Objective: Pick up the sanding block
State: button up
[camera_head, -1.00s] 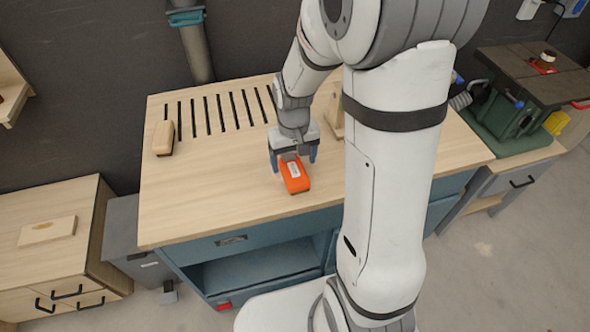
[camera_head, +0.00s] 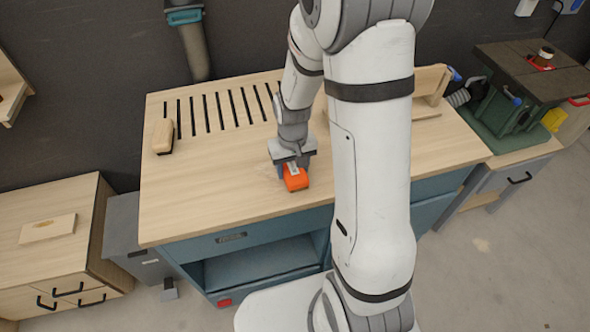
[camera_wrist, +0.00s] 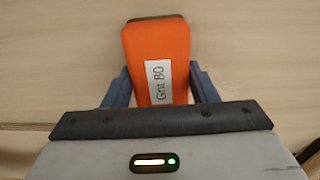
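The sanding block, an orange block with a white "Grit 80" label, lies on the wooden workbench top; it shows in the head view (camera_head: 296,180) and in the wrist view (camera_wrist: 157,45). My gripper (camera_head: 292,170) is low over the bench, pointing down at the block's rear part. In the wrist view my gripper (camera_wrist: 159,80) has one finger on each side of the block, with slight gaps seeming to remain, so it looks open around it. The block's far end sticks out past the fingertips. Its rear end is hidden by the gripper body.
A wooden block with a dark underside (camera_head: 163,136) lies at the left of the workbench (camera_head: 215,200), beside the slots. A wooden piece (camera_head: 432,90) stands at the back right, partly behind my arm. The bench's front left is clear.

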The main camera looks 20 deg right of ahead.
aim_at(293, 167)
jog(key=c, duration=0.5)
jog(key=shift+o, duration=0.2)
jog(key=shift+r, duration=0.1)
notch_tip(293, 167, up, 10)
jog(key=shift+f+b, duration=0.1)
jog(key=shift+b, duration=0.25)
jog(key=o, duration=0.5)
jog(key=shift+c, duration=1.9)
